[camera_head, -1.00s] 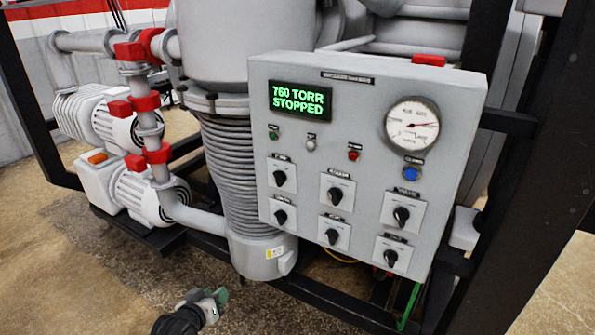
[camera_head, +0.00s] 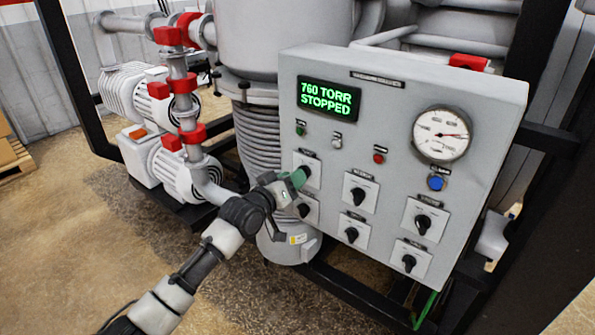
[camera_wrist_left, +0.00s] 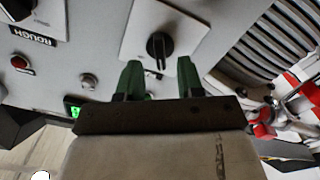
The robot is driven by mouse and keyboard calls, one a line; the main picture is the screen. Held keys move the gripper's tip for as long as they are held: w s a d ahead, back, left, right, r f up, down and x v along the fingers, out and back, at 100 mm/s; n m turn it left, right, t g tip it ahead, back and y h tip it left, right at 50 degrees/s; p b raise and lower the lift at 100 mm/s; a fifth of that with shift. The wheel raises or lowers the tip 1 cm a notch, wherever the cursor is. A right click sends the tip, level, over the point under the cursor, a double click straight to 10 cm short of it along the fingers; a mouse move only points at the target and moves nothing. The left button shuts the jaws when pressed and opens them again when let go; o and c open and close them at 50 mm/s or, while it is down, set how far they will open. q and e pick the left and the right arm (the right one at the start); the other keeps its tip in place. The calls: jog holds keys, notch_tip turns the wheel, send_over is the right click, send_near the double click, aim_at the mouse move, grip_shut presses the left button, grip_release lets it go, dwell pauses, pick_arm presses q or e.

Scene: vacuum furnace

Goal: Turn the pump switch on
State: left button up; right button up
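The control panel (camera_head: 385,150) carries several black rotary switches on white plates. The upper-left switch (camera_head: 306,171) is partly hidden by my left gripper (camera_head: 297,178). Its label is too small to read, so I cannot confirm that it is the pump switch. In the left wrist view, its black knob (camera_wrist_left: 160,46) is centred just beyond the green fingertips of my left gripper (camera_wrist_left: 159,72). The display (camera_head: 328,99) reads "760 TORR STOPPED". My right gripper is not in view.
A neighbouring switch (camera_head: 360,194) sits to the right, and another (camera_head: 305,209) sits just below. Small green, white, red and blue buttons and a round gauge (camera_head: 441,134) are above. Pumps and pipes (camera_head: 177,95) stand at the left. Black frame bars flank the panel.

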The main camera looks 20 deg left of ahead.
pick_arm(q)
jog(key=shift+x, duration=1.15)
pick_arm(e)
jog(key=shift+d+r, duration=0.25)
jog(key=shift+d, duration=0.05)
pick_arm(q)
jog(key=shift+c, duration=0.3)
grip_shut()
